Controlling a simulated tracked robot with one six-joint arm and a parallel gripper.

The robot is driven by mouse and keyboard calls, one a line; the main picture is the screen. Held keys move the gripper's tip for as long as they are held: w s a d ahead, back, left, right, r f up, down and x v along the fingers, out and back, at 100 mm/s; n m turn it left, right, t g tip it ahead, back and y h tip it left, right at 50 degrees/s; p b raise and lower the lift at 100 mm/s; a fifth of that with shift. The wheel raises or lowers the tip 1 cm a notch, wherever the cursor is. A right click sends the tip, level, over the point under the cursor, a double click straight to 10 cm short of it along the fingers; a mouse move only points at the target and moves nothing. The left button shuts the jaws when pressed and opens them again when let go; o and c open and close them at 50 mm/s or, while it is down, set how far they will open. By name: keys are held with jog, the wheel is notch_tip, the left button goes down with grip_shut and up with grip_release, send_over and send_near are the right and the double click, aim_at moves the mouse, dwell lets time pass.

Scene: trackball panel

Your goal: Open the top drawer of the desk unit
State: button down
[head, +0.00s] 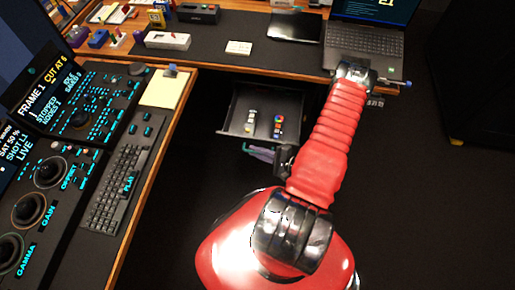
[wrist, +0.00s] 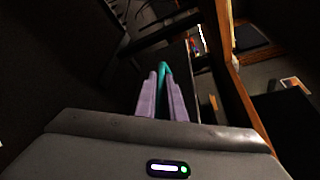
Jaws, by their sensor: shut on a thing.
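The drawer (head: 292,104) stands pulled out under the desk in the head view, its inside open to view. A small pale object (head: 251,121) and an item with coloured dots (head: 278,126) lie in it. My gripper (head: 251,150) is at the drawer's front, low and close against it. In the wrist view my gripper's purple fingers (wrist: 162,80) close around a teal handle (wrist: 163,70). The fingers hide most of the handle. My red arm covers the right side of the drawer area in the head view.
The desk top (head: 232,56) above holds a laptop (head: 365,55), a dark tablet (head: 295,27) and several small items. A console with a keyboard (head: 122,187) and a yellow notepad (head: 166,90) stands at left. Dark floor lies clear before the drawer and at right.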

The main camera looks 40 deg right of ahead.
jog(key=c, duration=2.1)
grip_release()
jog(key=shift+s+d, duration=0.1)
jog(key=v, duration=1.3)
jog(key=shift+s+d, duration=0.15)
jog(key=shift+s, duration=0.05)
